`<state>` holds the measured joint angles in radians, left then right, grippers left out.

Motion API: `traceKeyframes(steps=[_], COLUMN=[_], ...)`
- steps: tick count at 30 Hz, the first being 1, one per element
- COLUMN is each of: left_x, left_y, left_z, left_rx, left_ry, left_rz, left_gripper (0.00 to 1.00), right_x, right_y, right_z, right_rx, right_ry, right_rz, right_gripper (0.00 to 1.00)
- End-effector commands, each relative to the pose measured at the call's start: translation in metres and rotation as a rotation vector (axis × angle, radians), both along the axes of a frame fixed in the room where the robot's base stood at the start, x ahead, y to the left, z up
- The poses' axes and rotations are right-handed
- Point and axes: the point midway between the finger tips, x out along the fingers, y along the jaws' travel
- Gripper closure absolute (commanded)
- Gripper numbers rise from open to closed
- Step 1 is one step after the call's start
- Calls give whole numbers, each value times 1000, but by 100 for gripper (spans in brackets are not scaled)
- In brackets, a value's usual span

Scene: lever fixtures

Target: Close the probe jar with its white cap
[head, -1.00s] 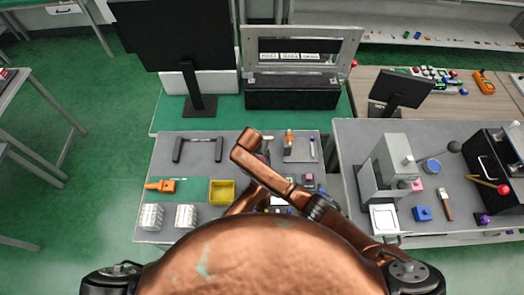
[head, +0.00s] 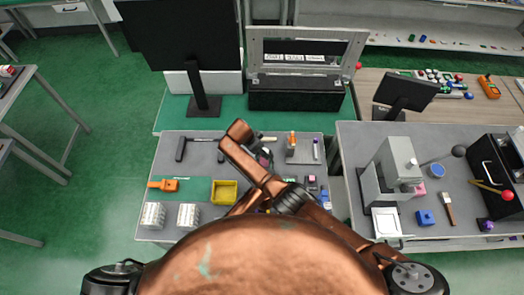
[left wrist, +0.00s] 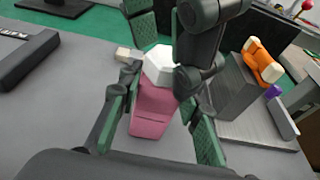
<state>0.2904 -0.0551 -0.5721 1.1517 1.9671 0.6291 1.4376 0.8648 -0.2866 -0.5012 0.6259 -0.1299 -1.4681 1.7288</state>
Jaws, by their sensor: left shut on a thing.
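The probe jar (left wrist: 154,108) is a pink, tapered body in the left wrist view, between the fingers of my left gripper (left wrist: 160,118), which is shut on it. The white cap (left wrist: 160,65) is faceted and sits at the jar's upper end; whether it is seated cannot be told. My right gripper (left wrist: 166,45) comes in from above, its green pads near the cap and a gap visible between them. Whether it grips the cap is unclear. In the head view my copper arm hides most of both grippers.
A grey block holding an orange item (left wrist: 262,62) stands close on the right. A small beige block (left wrist: 128,54) lies behind the jar. In the head view, a dark handle (head: 181,149), a yellow bin (head: 224,192) and an orange tool (head: 165,185) are to the left.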

Motion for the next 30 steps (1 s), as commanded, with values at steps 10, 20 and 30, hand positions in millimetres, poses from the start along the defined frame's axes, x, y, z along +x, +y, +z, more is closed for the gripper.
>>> traceKeyframes(steps=[10,20,30], left_x=[0,0,0], left_y=[0,1,1], left_z=[0,0,0], left_rx=[0,0,0], left_ry=[0,0,-1], left_rz=[1,1,1], left_gripper=[100,100,100], right_x=[-1,-1,-1], right_y=[0,0,-1], right_z=[2,40,44], right_rx=[0,2,0], right_ry=[3,3,4], right_rz=[0,0,0], right_gripper=[50,50,50])
